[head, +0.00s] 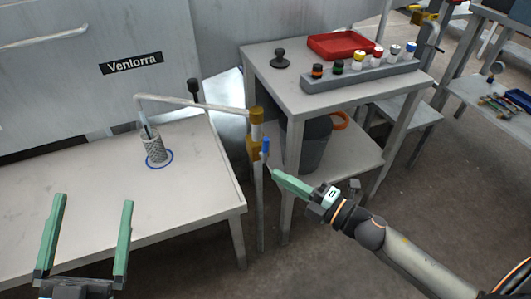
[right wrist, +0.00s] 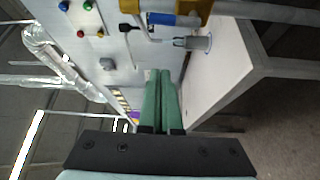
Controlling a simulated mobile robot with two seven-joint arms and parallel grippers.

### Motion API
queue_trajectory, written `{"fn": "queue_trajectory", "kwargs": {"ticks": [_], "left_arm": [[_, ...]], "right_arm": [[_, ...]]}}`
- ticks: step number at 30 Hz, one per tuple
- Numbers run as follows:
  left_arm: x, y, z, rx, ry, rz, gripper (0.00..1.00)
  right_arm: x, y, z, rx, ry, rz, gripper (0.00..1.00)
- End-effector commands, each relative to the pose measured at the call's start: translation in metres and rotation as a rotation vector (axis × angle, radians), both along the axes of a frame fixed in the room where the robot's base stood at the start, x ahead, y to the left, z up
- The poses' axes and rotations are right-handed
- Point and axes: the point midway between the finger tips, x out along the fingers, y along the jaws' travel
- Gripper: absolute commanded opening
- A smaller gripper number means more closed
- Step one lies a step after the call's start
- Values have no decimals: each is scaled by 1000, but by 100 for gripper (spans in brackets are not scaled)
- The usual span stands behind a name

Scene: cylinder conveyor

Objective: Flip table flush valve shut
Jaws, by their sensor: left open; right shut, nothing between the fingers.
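The flush valve (head: 256,128) is a yellow fitting on a grey post between the two tables. Its short blue lever (head: 265,146) looks roughly upright, along the post. In the right wrist view the blue lever (right wrist: 175,19) shows at the top beside the yellow valve body (right wrist: 205,7). My right gripper (head: 273,172) is shut and empty, its tips a little below and right of the lever, apparently not touching it. In the right wrist view its fingers (right wrist: 159,72) are together. My left gripper (head: 94,201) is open and empty over the left table's front.
A thin pipe runs from the valve to a mesh cylinder (head: 155,146) in a blue ring on the left table (head: 195,190). The right table (head: 270,75) holds a red tray (head: 345,44) and a grey rack (head: 360,79) of capped bottles. A dark bin (head: 316,145) stands on its lower shelf.

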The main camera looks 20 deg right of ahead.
Motion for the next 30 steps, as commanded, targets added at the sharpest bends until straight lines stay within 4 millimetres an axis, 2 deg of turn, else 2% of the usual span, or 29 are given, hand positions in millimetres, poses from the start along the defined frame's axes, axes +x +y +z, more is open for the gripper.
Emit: {"fn": "queue_trajectory", "kwargs": {"ticks": [19, 20, 22, 24, 30], "left_arm": [[-1, 0, 1, 0, -8, -1, 100], [-1, 0, -1, 0, -7, -1, 100], [-11, -2, 19, 1, -100, -19, 100], [-18, -4, 31, 2, -159, -29, 100], [-32, -6, 50, 3, -255, -49, 100]], "right_arm": [[79, 50, 5, -1, -3, 1, 0], [81, 47, 2, -4, -1, -2, 0], [81, 35, 0, -3, 1, -2, 0], [83, 28, -1, -3, 1, -1, 0], [86, 14, 0, -1, 1, 0, 0]]}}
